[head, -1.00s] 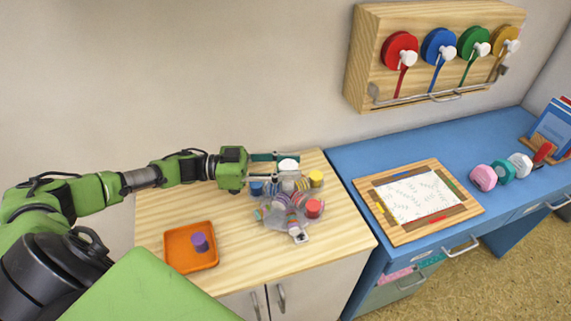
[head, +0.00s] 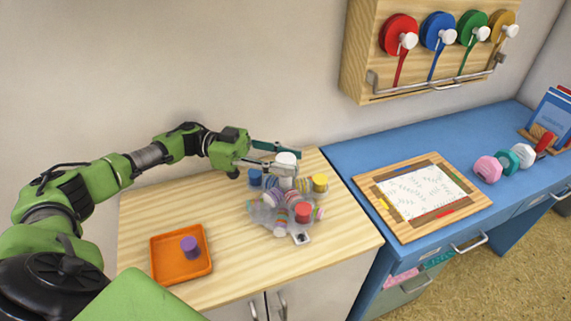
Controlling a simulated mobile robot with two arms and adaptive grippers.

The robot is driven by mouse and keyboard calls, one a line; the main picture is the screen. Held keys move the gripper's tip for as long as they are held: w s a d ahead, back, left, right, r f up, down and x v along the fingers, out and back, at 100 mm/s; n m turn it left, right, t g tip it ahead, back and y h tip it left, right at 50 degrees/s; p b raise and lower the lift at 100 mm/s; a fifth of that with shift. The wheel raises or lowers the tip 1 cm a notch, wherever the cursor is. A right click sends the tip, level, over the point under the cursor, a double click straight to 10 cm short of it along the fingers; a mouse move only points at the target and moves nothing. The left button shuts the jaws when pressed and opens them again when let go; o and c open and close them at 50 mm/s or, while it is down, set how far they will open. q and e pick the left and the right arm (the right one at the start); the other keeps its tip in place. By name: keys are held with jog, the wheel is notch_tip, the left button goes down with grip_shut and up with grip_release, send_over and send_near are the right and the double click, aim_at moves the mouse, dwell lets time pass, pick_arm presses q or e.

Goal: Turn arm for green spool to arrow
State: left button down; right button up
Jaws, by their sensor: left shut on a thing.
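A round carousel (head: 262,214) stands on the wooden counter, with grey arms, striped rolls and a white knob (head: 287,157) on top. It carries a blue cap (head: 255,178) at back left, a yellow cap (head: 320,183) at right and a red cap (head: 303,211) at front. I cannot make out a green spool on it. A small white plate with a dark mark (head: 300,238) lies at its front; whether this is the arrow is too small to tell. My left gripper (head: 292,160) comes in from the left, its fingers shut around the white knob. My right gripper is out of view.
An orange tray (head: 161,267) with a purple stamp (head: 189,246) is at front left. A wall rack (head: 362,55) holds red, blue, green (head: 472,25) and yellow ribbon spools. Bare wood lies left of the carousel.

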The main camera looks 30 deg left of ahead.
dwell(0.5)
pick_arm(q)
jog(key=c, duration=1.5)
grip_release()
jog(key=shift+o, duration=0.2)
notch_tip(320, 180, up, 10)
